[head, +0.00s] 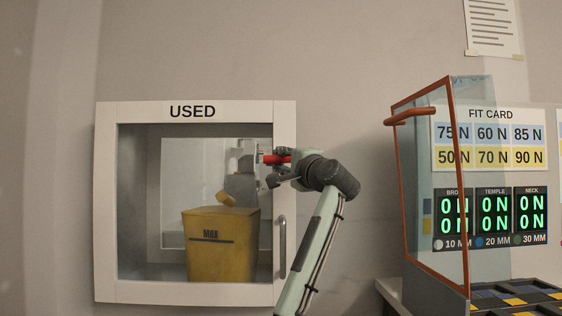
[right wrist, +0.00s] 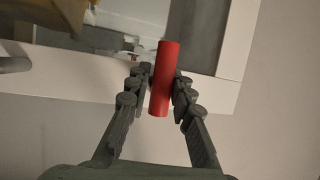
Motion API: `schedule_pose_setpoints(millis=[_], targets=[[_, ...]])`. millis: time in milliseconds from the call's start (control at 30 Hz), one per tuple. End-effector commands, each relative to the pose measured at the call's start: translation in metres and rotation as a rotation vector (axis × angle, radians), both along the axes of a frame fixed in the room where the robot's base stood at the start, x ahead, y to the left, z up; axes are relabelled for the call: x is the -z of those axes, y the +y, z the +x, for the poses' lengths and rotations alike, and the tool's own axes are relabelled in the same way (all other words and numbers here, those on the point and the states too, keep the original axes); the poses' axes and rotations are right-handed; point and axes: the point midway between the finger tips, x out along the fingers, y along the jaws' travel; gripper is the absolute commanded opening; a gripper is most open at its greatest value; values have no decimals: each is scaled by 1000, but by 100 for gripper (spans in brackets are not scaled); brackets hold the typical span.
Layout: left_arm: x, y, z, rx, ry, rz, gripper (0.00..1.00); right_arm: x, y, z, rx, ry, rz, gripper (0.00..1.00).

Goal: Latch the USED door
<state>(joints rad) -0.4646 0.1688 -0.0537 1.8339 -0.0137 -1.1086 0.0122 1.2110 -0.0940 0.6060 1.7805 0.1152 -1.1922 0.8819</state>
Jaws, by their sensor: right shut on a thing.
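The USED door (head: 196,112) is a white frame around a clear pane on the wall cabinet. It looks flush with the cabinet, with a grey bar handle (head: 282,247) low on its right side. A red cylindrical grip (head: 276,159) with a pale end is at the upper right of the door frame; whether it is joined to the frame is hidden. My right gripper (head: 271,168) is there, its fingers closed around the red grip. In the right wrist view the red grip (right wrist: 163,80) stands between the fingertips (right wrist: 160,85), over the white frame. My left gripper is out of view.
A yellow bin (head: 222,245) marked MAX stands inside the cabinet behind the pane. To the right, an orange-framed clear panel (head: 436,190) stands by the readouts (head: 496,215) and the fit card (head: 490,140). Bare wall lies between.

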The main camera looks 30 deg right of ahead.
Motion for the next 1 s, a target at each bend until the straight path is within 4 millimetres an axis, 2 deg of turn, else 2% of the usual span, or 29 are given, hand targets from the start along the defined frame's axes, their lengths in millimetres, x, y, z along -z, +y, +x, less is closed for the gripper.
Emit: schedule_pose_setpoints(millis=[133, 167, 300, 667, 833, 1000], targets=[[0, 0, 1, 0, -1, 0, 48, -3, -1, -2, 5, -7, -3, 0], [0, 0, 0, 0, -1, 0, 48, -3, -1, -2, 5, -7, -3, 24], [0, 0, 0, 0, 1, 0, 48, -2, -1, -1, 4, -5, -3, 41], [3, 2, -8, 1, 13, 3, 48, 0, 0, -3, 2, -1, -2, 43], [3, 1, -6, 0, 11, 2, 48, 4, 3, -25, 4, -3, -3, 43], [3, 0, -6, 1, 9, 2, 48, 11, 8, -61, 4, -3, -4, 43]])
